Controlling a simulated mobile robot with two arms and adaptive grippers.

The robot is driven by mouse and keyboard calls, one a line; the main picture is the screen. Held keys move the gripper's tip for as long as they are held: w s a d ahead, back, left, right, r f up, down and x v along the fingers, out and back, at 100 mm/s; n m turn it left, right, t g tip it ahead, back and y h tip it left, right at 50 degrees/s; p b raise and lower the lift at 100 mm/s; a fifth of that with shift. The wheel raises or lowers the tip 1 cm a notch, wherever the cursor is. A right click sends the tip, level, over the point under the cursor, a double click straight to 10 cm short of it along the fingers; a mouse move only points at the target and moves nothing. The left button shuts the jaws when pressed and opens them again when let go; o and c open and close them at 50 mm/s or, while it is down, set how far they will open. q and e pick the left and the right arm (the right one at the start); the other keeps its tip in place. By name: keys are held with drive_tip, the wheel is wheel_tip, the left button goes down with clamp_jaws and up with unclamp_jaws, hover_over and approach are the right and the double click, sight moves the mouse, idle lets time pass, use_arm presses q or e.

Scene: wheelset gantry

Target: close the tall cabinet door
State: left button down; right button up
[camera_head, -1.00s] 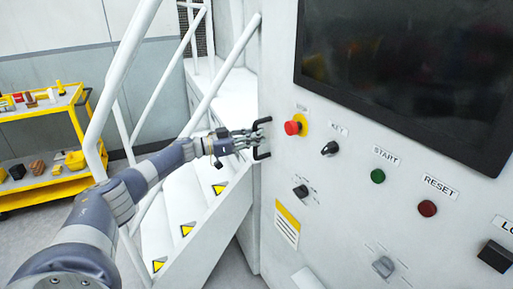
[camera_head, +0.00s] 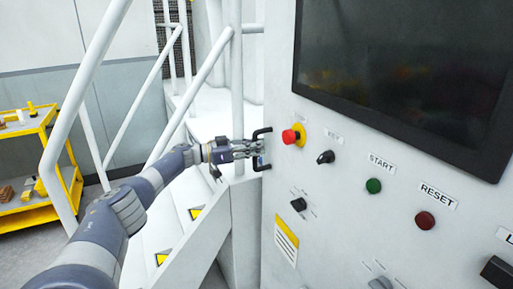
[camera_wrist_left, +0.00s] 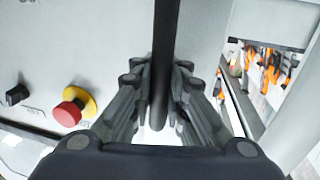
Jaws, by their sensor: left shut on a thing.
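The tall cabinet door (camera_head: 315,215) is the large white panel with a dark screen and control buttons, filling the right of the head view. Its black handle (camera_head: 264,131) is at the door's left edge. My left gripper (camera_head: 258,148) is shut on the handle. In the left wrist view the black handle bar (camera_wrist_left: 163,50) runs between the two fingers of the left gripper (camera_wrist_left: 160,110). My right gripper is not in view.
A red emergency stop button (camera_head: 290,136) sits close to the handle, with a black key switch (camera_head: 326,157) beside it. White stairs with railings (camera_head: 190,100) stand left of the door. A yellow cart (camera_head: 40,215) stands at far left.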

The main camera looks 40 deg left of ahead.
use_arm(q)
drive_tip(key=c, duration=1.9)
unclamp_jaws()
drive_tip(key=shift+w, duration=0.1)
drive_tip(key=o, duration=0.3)
drive_tip(key=shift+w+f, duration=0.1)
drive_tip(key=shift+w, duration=0.05)
drive_tip(key=shift+o, duration=0.2)
drive_tip(key=shift+w+f, duration=0.15)
drive_tip(key=shift+w, duration=0.1)
drive_tip(key=shift+s, duration=0.25)
drive_tip(key=v, duration=0.7)
drive_tip(key=shift+a, duration=0.15)
